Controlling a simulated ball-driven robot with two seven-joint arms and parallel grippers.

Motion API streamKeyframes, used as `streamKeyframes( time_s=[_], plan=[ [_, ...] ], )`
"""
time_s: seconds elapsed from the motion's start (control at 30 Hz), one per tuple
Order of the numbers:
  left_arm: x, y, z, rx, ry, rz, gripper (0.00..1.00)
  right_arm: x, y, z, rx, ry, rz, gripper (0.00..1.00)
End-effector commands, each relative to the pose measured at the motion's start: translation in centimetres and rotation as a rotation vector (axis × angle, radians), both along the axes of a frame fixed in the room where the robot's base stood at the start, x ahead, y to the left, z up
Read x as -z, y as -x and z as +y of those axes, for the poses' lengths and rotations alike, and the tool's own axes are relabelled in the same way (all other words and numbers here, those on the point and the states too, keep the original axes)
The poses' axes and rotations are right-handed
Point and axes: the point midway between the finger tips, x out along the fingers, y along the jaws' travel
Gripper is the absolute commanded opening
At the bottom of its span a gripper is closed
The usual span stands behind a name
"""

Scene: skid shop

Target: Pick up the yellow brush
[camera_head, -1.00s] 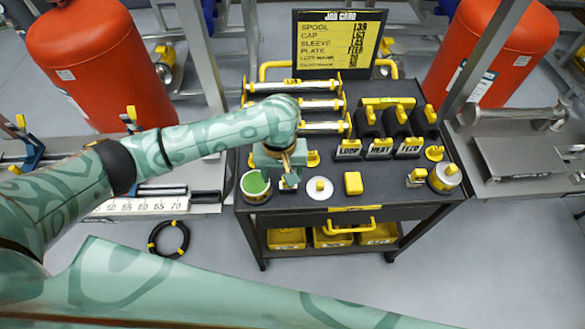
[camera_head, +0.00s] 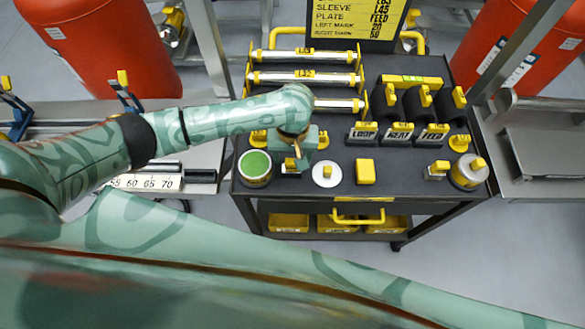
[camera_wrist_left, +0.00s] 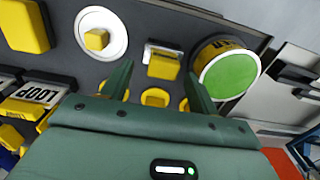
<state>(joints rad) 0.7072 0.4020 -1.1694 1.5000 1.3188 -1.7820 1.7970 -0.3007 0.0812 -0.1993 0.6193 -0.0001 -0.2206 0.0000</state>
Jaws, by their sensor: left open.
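A small yellow block with a pale edge (camera_wrist_left: 163,62), seemingly the yellow brush, lies on the dark cart top in the left wrist view. It sits between a round tin with a green top (camera_wrist_left: 228,75) and a white disc with a yellow knob (camera_wrist_left: 98,36). My left gripper (camera_head: 294,164) is over that spot in the head view and hides most of the block. In the left wrist view its two fingers (camera_wrist_left: 160,80) are apart, with the block beyond and between their tips and nothing held. My right gripper is not in view.
The green-topped tin (camera_head: 255,168) and white disc (camera_head: 326,174) stand close on either side. A yellow block (camera_head: 365,171) is further right. Behind are silver spools (camera_head: 304,77) and labelled LOOP, HEAT and FEED blocks (camera_head: 398,134).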

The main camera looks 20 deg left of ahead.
Motion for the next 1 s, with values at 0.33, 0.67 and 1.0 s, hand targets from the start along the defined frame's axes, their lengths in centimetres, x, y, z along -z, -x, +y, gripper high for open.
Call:
streamKeyframes(
  time_s=[0.33,0.67,1.0],
  plan=[
    [5.1,0.8,0.0,0.001,-0.001,0.002,0.6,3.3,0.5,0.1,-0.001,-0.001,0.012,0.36],
    [5.0,0.7,0.0,0.001,-0.001,-0.002,0.38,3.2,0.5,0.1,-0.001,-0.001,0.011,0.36],
    [5.0,0.7,0.0,0.001,-0.001,-0.002,0.26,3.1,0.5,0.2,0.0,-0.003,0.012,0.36]
  ],
)
